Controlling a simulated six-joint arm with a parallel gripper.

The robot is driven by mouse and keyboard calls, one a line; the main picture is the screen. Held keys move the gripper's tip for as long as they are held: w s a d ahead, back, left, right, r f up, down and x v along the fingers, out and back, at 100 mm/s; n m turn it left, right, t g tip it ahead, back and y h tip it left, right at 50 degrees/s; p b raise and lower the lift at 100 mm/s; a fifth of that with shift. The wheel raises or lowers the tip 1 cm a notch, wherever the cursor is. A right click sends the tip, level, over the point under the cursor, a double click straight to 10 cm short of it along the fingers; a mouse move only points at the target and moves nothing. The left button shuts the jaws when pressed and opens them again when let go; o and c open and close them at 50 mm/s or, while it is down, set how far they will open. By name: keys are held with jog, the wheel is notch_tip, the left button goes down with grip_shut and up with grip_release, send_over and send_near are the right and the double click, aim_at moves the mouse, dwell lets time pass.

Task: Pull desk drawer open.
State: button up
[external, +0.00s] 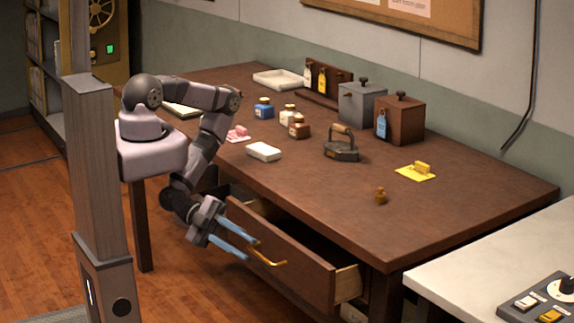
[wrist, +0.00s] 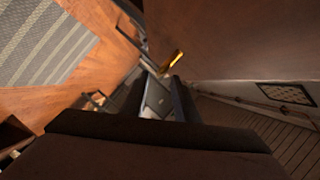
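The brown wooden desk (external: 330,190) has its front drawer (external: 285,243) pulled out, with part of its inside showing in the external view. A brass bar handle (external: 268,258) is on the drawer front; it also shows in the wrist view (wrist: 173,61), just beyond the fingertips. My gripper (external: 250,248) is low in front of the drawer, its blue fingers close to the handle's left end. The fingers stand apart with a gap between them in the wrist view (wrist: 160,82). Whether a finger touches the handle is unclear.
A white table (external: 500,255) stands at right. Wooden floor (external: 190,275) lies open in front of the drawer.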

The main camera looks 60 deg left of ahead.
aim_at(255, 253)
jog(key=shift+b+x, duration=0.55)
jog(key=shift+x, duration=0.95)
jog(key=shift+w+d+f, duration=0.1)
jog(key=shift+w+d, duration=0.1)
jog(key=shift+d, duration=0.45)
jog(key=shift+c, duration=0.7)
grip_shut()
